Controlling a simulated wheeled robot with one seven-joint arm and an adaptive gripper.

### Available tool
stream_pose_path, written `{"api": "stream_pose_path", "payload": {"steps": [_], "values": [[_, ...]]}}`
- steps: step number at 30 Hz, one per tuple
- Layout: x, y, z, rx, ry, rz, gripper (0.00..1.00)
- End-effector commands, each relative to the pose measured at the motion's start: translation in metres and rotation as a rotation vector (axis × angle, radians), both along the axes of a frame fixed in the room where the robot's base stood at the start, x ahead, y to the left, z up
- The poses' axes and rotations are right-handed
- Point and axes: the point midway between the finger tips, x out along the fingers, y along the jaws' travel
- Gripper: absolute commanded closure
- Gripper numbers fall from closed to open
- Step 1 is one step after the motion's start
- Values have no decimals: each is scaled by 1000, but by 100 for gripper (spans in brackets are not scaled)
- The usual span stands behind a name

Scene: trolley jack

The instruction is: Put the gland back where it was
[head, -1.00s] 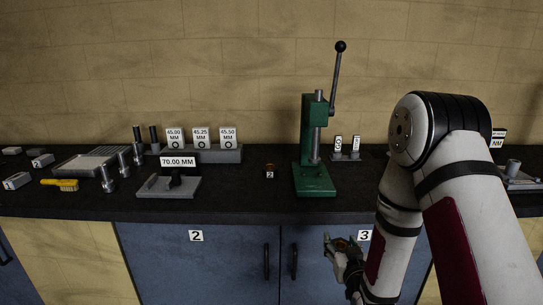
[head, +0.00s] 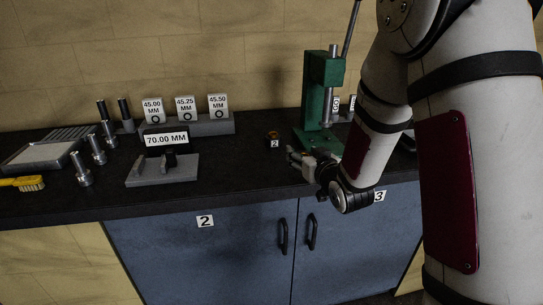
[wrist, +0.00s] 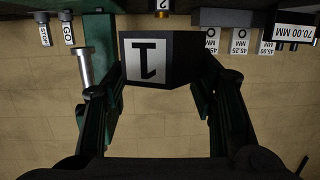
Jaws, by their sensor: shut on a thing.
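The gland, a dark angular piece with a white label marked 1 (wrist: 146,62), sits between the fingers of my gripper (wrist: 160,75) in the wrist view. My gripper is shut on it. The label appears upside down there. In the head view my gripper (head: 293,157) is near the bench's front edge, in front of the green press; the held piece is too small to make out. A second small dark piece with a brass-coloured top and label 2 (head: 273,140) stands on the bench beyond and left of my gripper. It also shows in the wrist view (wrist: 162,14).
The green press (head: 322,85) stands right of piece 2, partly behind my arm. A grey fixture marked 70.00 MM (head: 162,172) and gauge blocks (head: 186,122) stand to the left. Bare dark bench (head: 235,170) lies between the fixture and my gripper.

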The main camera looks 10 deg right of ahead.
Motion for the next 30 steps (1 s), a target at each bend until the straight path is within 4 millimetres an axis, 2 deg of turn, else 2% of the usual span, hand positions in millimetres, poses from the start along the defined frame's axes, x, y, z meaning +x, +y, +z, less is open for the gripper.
{"api": "stream_pose_path", "payload": {"steps": [12,16,19,26,30], "values": [[93,18,-8,0,-5,2,100],[118,23,-10,0,-4,2,100],[131,25,-11,0,-5,2,100],[147,28,-13,0,-4,1,100],[147,28,-35,0,1,1,100]]}}
